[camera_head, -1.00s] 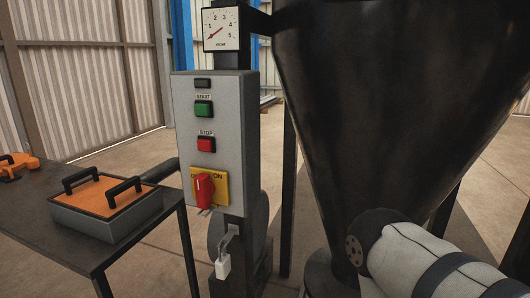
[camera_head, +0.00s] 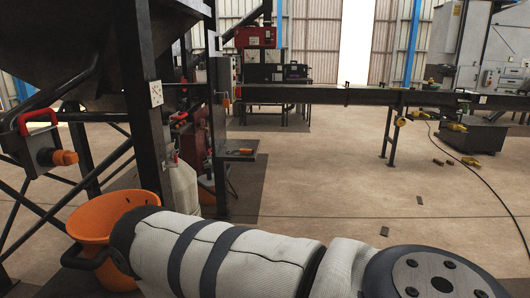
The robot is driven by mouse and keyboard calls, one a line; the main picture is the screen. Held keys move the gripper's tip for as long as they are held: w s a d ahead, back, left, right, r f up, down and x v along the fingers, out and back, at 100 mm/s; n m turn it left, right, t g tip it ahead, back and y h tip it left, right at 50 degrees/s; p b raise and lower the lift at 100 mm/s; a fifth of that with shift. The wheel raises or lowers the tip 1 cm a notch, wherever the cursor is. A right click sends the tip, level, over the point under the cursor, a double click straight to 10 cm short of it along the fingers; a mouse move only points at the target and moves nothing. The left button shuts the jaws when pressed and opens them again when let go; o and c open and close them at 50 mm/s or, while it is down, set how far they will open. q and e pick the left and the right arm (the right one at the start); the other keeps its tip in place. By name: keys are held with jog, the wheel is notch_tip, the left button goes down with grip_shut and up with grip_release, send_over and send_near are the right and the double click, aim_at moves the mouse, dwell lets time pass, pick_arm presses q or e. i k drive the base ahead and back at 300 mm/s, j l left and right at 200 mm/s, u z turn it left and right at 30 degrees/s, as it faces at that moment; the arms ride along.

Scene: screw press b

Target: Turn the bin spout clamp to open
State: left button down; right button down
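A large dark hopper bin (camera_head: 60,45) fills the upper left of the head view. Below it is a dark spout fitting with a red curved handle (camera_head: 38,117) and an orange knob (camera_head: 65,157). This may be the bin spout clamp, but I cannot tell whether it is open or closed. My arm, in a pale sleeve with dark bands, lies across the bottom of the view, right of an orange bucket (camera_head: 92,222).
The bucket stands below the spout, beside a dark post (camera_head: 146,100). Dark braces run around the hopper. A long dark conveyor (camera_head: 330,96) crosses the back. A cable lies on the floor at right. The middle floor (camera_head: 320,180) is mostly clear.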

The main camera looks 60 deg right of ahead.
aim_at(174, 157)
jog(key=k+l+z, duration=0.1)
jog(key=z, duration=0.3)
jog(key=l+z, duration=0.25)
jog(key=z, duration=0.15)
jog(key=l+z, duration=0.2)
jog(key=z, duration=0.25)
jog(key=i+l, duration=0.1)
jog(key=l+u, duration=0.05)
jog(key=l, duration=0.05)
